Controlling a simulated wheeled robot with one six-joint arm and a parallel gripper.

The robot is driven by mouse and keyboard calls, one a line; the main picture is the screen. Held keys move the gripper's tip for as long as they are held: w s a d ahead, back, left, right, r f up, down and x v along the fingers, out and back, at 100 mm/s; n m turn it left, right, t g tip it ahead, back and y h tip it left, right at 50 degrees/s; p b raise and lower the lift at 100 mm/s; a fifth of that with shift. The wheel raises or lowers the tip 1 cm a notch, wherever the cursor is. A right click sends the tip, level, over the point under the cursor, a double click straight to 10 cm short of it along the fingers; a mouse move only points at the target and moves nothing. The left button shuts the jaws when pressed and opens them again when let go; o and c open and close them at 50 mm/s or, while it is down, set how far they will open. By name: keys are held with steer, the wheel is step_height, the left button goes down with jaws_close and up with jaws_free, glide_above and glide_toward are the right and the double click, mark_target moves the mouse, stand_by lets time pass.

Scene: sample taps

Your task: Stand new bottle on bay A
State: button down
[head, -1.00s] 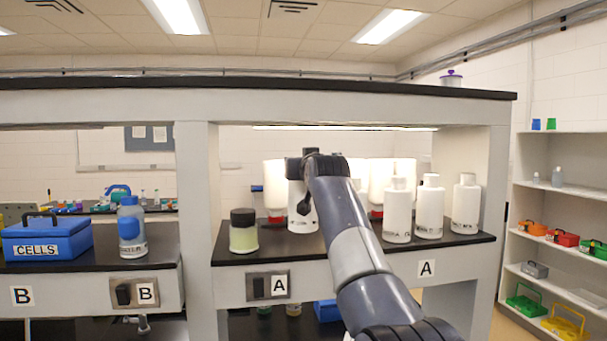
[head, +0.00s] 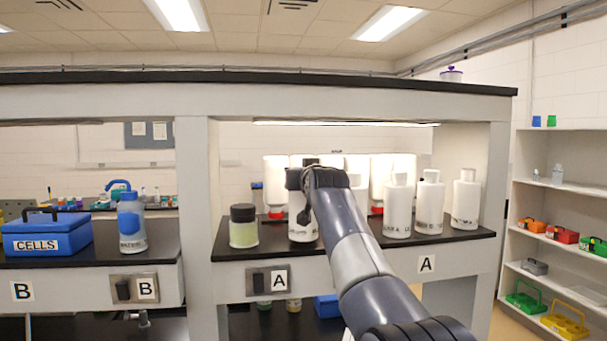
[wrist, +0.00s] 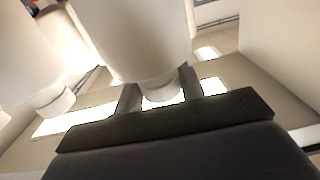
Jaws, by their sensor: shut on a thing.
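My gripper (head: 308,174) is in bay A, shut on the neck of a white bottle (head: 300,222). The bottle hangs upright below the jaws, and its base is at or just above the black shelf of bay A (head: 345,246); I cannot tell whether it touches. In the wrist view the white bottle (wrist: 140,40) shows with its cap between the two fingers (wrist: 160,94). My forearm hides part of the shelf to the right of the bottle. The bay A label (head: 279,281) is on the front edge below.
A jar with a black lid (head: 243,228) stands close to the left. Several white bottles (head: 430,205) stand to the right, and white containers with red bases (head: 276,185) are behind. A grey upright (head: 197,220) separates bay B, with a blue CELLS box (head: 45,235).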

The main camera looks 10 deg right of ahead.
steer(key=c, duration=0.9)
jaws_free()
steer(key=shift+f, duration=0.1)
steer(key=shift+r+p, duration=0.45)
steer(key=shift+r, duration=0.2)
steer(key=shift+s+f+b, duration=0.1)
steer(key=shift+s+b, duration=0.2)
steer(key=shift+b, duration=0.05)
steer(key=s+b, duration=0.5)
steer(key=s, duration=0.6)
steer(key=shift+s, duration=0.25)
steer(key=shift+d, duration=0.1)
